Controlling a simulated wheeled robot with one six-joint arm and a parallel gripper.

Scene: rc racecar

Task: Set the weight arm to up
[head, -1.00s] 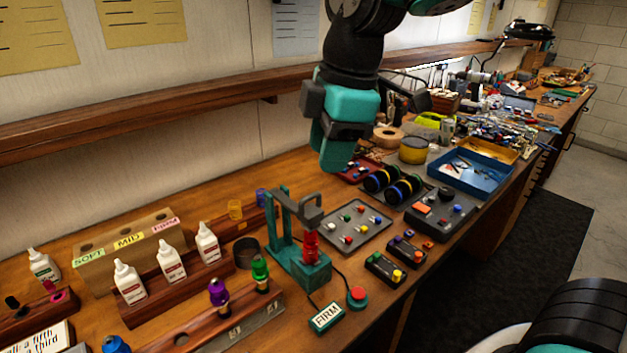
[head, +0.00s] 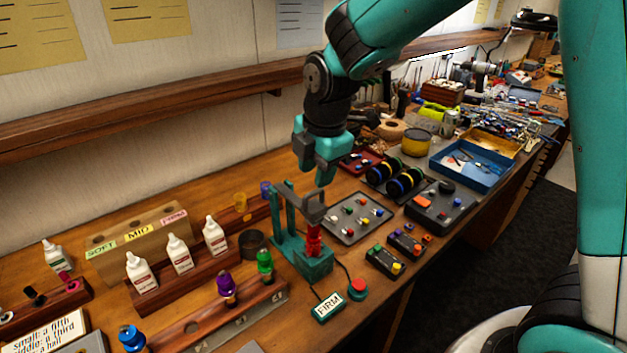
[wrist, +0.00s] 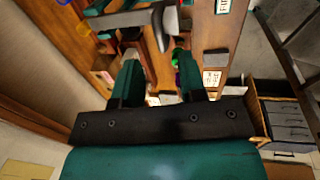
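The teal test stand (head: 287,228) stands on the bench with a red shock (head: 313,240) upright on its base. The grey weight arm (head: 311,208) reaches from the posts over the top of the shock, in a lowered position. In the wrist view, the grey weight arm (wrist: 125,19) crosses beyond the fingertips. My gripper (head: 323,182) is just above the weight arm in the head view. In the wrist view my gripper (wrist: 157,62) has its two fingers apart with nothing between them. I cannot tell whether a finger touches the arm.
A FIRM sign (head: 329,306) and a red button (head: 358,289) are in front of the stand. A grey tray (head: 352,232) of small parts lies to its right. Wooden racks with white bottles (head: 179,254) and coloured shocks (head: 226,288) are to its left. A wooden shelf (head: 150,112) runs along the wall.

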